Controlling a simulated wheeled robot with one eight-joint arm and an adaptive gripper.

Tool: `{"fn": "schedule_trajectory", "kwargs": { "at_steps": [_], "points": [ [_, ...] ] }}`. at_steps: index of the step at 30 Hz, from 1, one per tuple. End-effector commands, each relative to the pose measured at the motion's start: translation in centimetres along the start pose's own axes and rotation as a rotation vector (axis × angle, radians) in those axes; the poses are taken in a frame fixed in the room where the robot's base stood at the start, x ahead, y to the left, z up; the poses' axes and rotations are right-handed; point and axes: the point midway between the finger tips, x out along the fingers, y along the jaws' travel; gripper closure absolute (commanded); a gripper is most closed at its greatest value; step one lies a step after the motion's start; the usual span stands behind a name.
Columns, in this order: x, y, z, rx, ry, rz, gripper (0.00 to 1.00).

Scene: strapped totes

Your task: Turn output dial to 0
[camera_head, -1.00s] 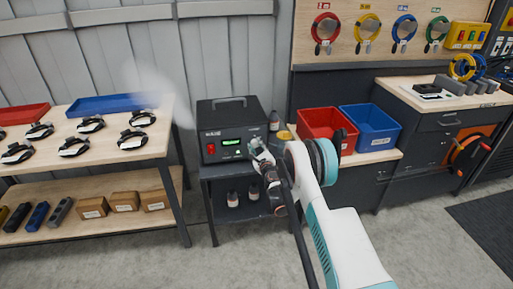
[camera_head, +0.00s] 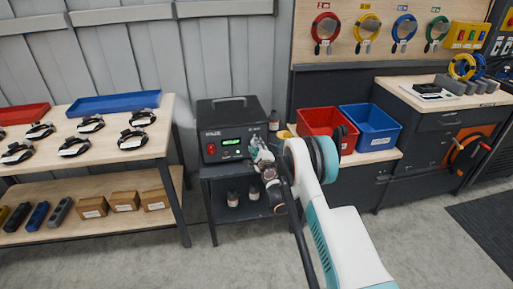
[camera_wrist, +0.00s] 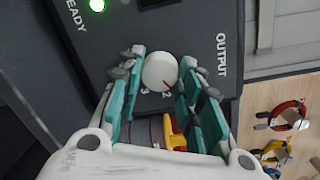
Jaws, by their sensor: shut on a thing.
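The black power unit (camera_head: 230,115) stands on a small dark cart, with a red switch and a lit green display on its front. A red pointer line on the dial points down, slightly right, near a printed digit that looks like 2. Other scale marks are partly hidden. The word OUTPUT is printed to the right.
A bench (camera_head: 150,150) with strapped parts and a blue tray stands left. A red bin (camera_head: 318,122) and a blue bin (camera_head: 370,128) stand right of the unit. Bottles stand beside the unit and on the cart's lower shelf.

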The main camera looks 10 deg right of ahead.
Motion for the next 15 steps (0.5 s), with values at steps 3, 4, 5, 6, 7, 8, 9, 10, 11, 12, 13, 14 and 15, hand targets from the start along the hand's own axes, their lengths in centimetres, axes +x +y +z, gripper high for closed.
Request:
{"fn": "schedule_trajectory", "kwargs": {
  "at_steps": [3,4,5,6,7,8,9,10,11,12,13,14,15],
  "points": [
    [-0.02,0.06,0.09,-0.112,0.006,0.005,0.91],
    [-0.02,0.06,0.1,-0.141,0.008,0.007,0.91],
    [-0.02,0.06,0.1,-0.17,0.01,0.008,0.91],
    [-0.02,0.07,0.12,-0.208,0.012,0.009,0.91],
    [-0.02,0.07,0.12,-0.236,0.014,0.011,0.91],
    [-0.02,0.07,0.13,-0.264,0.016,0.012,0.91],
    [-0.02,0.07,0.14,-0.303,0.018,0.013,0.91],
    [-0.02,0.08,0.14,-0.331,0.02,0.015,0.91],
    [-0.02,0.08,0.14,-0.359,0.021,0.016,0.91],
    [-0.02,0.08,0.15,-0.398,0.024,0.018,0.91],
    [-0.02,0.09,0.15,-0.426,0.026,0.019,0.91],
    [-0.03,0.09,0.16,-0.454,0.027,0.02,0.91],
    [-0.02,0.1,0.16,-0.492,0.03,0.022,0.91]
  ]
}}
